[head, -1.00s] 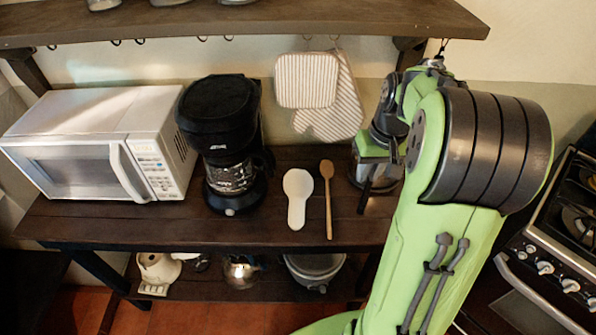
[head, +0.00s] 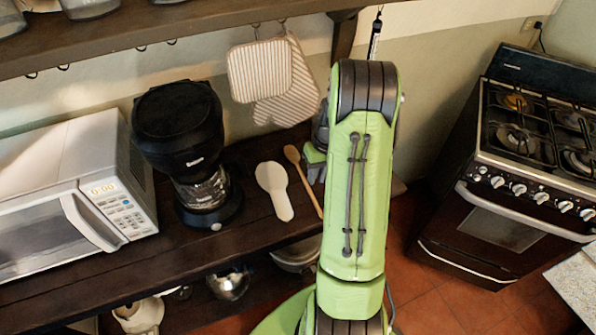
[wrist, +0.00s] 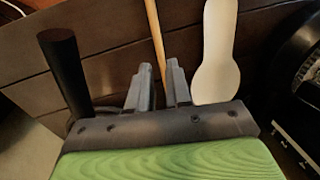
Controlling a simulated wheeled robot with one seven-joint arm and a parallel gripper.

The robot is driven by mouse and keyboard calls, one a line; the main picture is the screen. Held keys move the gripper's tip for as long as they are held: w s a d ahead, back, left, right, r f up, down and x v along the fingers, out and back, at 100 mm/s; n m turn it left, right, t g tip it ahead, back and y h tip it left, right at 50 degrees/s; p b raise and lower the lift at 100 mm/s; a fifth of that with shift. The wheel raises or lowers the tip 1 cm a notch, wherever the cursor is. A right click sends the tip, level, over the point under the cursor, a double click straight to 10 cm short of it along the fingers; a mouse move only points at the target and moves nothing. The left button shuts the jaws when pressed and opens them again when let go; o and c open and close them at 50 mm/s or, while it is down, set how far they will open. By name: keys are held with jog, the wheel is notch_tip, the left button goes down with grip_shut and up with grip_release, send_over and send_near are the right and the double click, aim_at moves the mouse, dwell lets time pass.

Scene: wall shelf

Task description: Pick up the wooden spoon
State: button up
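The wooden spoon (head: 303,179) lies on the dark wooden shelf, with its bowl toward the wall and its handle toward the front edge. In the wrist view its thin handle (wrist: 155,38) runs down toward the gap between the fingers of my gripper (wrist: 159,84). The fingers are apart, and nothing is seen clamped between them. Whether the handle lies between the fingers or below them I cannot tell. In the head view my arm hides most of the gripper, just right of the spoon.
A white spoon rest (head: 273,188) lies left of the spoon, close beside it. A black coffee maker (head: 187,150) and a white microwave (head: 75,195) stand further left. A dark upright cylinder (wrist: 65,75) shows beside the fingers in the wrist view. A stove (head: 520,150) is at right.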

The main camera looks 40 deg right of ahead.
aim_at(312, 194)
jog(key=f, duration=0.4)
jog(key=a+f, duration=0.1)
jog(key=f, duration=0.1)
jog(key=shift+s, duration=0.1)
grip_shut()
